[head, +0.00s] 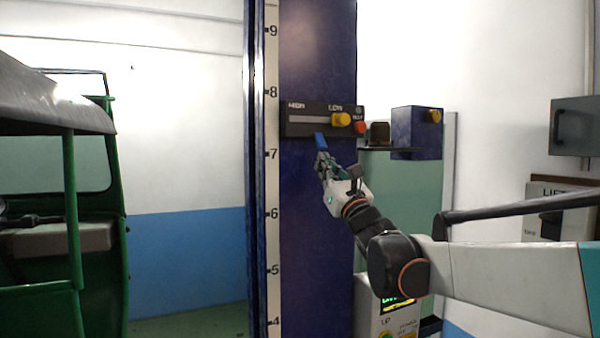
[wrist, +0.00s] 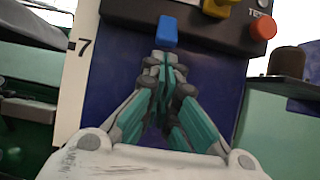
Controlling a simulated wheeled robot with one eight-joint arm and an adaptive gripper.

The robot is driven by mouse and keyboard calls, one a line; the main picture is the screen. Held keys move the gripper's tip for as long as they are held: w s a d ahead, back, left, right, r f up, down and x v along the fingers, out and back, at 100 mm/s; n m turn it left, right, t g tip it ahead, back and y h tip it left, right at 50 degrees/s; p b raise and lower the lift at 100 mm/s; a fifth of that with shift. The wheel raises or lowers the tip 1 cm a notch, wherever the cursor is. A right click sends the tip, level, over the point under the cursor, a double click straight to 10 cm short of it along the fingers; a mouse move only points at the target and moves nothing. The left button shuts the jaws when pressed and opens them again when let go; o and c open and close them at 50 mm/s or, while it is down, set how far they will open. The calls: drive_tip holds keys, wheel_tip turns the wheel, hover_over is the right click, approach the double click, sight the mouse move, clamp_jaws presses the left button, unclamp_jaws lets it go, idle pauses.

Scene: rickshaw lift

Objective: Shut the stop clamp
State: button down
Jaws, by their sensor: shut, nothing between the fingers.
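A black panel (head: 300,128) on the dark blue lift column carries a slot marked HIGH at its left and LOW at its right. A yellow knob (head: 341,119) sits at the LOW end. A blue tab (head: 320,142), which may be the stop clamp's lever, hangs from the panel's lower edge; it also shows in the wrist view (wrist: 168,31). My gripper (head: 321,160) is shut and empty, its tips just below the tab. In the wrist view the fingertips (wrist: 165,62) lie close under the tab; I cannot tell whether they touch.
A red TEST button (head: 361,127) is right of the yellow knob. A dark shelf (head: 390,149) and a blue box (head: 417,133) are further right. A white height scale (head: 272,190) runs down the column's left. A green rickshaw (head: 68,210) stands at the left.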

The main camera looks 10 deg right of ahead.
drive_tip(key=shift+w+a+r, duration=0.15)
drive_tip(key=shift+w+r, duration=0.15)
drive_tip(key=shift+w, duration=0.2)
drive_tip(key=shift+a, duration=0.1)
drive_tip(key=shift+s+r+g+p, duration=0.2)
drive_tip(key=shift+s+g+p, duration=0.1)
drive_tip(key=shift+g+p, duration=0.25)
